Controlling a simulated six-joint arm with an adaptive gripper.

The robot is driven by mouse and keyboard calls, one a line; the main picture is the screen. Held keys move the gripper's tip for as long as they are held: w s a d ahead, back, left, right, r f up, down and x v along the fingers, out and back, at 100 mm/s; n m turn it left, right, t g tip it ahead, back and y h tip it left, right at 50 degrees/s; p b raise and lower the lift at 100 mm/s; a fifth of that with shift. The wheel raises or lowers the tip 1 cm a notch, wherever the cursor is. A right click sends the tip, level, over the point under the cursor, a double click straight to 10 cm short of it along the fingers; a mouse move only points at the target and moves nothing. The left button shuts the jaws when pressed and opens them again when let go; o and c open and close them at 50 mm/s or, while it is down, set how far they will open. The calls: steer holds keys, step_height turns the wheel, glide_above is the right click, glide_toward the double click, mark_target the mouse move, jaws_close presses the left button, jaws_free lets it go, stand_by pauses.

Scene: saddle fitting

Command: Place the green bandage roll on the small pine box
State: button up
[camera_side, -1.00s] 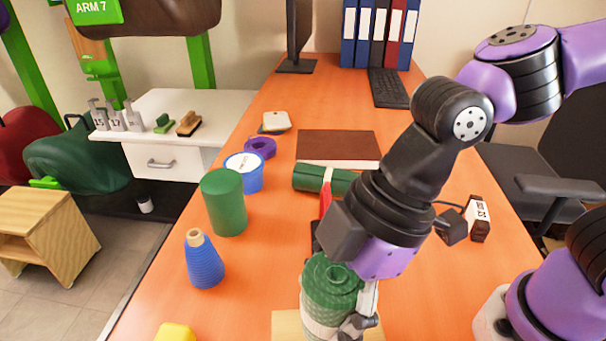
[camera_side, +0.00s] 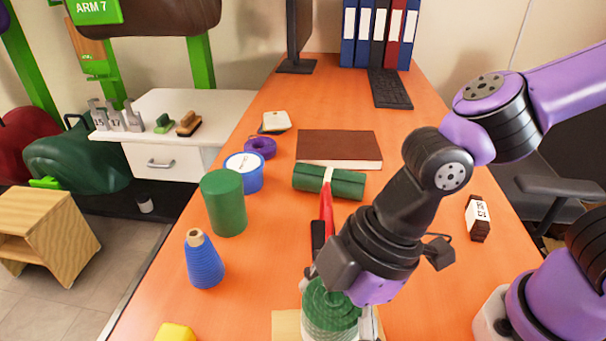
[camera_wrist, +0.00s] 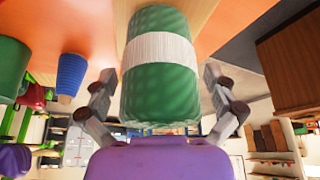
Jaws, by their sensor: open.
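The green bandage roll (camera_side: 329,308) stands upright at the bottom of the side view, its spiral end up. Its lower end is cut off by the picture edge. In the wrist view the roll (camera_wrist: 160,88) shows a white band around its middle. The small pine box (camera_side: 286,325) shows as a pale wooden edge beside and beneath the roll; the roll appears to stand on it, though their contact is out of sight. My gripper (camera_wrist: 160,92) is open around the roll, a finger on each side, with visible gaps in the wrist view.
A dark green roll with a cream strap (camera_side: 345,184) lies beyond, beside a red-handled tool (camera_side: 326,210). A blue cone spool (camera_side: 204,262), green cylinder (camera_side: 224,204) and blue tub (camera_side: 246,172) stand left. A yellow object (camera_side: 175,332) is front left. A small dark box (camera_side: 477,218) stands right.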

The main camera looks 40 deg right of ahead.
steer(key=shift+r, duration=0.1)
steer(key=v, duration=1.2)
steer(key=w+d+f+m+t+h, duration=0.1)
steer(key=w+d+m+t+h, duration=0.1)
steer(key=d+m, duration=0.5)
steer(key=w+d+f+m+t+h, duration=0.2)
steer(key=d+m, duration=0.5)
steer(key=d, duration=0.4)
steer(key=shift+w+d+f, duration=0.25)
steer(key=shift+w+d, duration=0.05)
steer(key=shift+d, duration=0.1)
